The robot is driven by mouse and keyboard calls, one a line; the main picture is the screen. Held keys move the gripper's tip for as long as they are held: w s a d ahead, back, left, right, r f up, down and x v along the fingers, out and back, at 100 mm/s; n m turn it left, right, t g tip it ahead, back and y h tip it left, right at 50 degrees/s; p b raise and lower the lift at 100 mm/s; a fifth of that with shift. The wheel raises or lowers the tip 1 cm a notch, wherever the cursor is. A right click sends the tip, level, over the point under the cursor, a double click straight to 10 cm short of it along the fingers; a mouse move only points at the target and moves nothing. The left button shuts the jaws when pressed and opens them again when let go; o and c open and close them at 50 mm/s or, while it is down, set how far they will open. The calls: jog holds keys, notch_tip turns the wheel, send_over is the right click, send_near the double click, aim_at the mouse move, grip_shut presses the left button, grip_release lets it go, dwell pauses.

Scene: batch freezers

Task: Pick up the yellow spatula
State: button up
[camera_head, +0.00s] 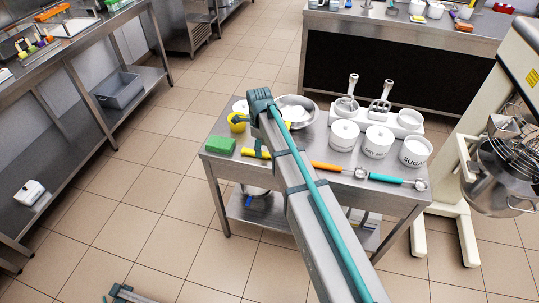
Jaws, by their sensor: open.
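A yellow piece (248,153), which looks like the spatula, lies at the front left of the steel cart top (238,169). My arm crosses in front of it and hides its right part, so its full shape is not clear. A small dark piece (261,147) overlaps the yellow and looks like the end of my gripper, which is open. The rest of my gripper is hidden behind my arm. I cannot tell whether the fingers touch the yellow piece or are around it.
A green block (221,145) and a round yellow item (237,122) lie nearby. A metal bowl (301,110), white tubs (343,135), an orange-handled tool (331,168) and a teal-handled tool (390,179) crowd the cart. A mixer (497,160) stands right.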

jog(key=shift+f+p, duration=0.3)
jog(key=shift+f, duration=1.15)
grip_shut()
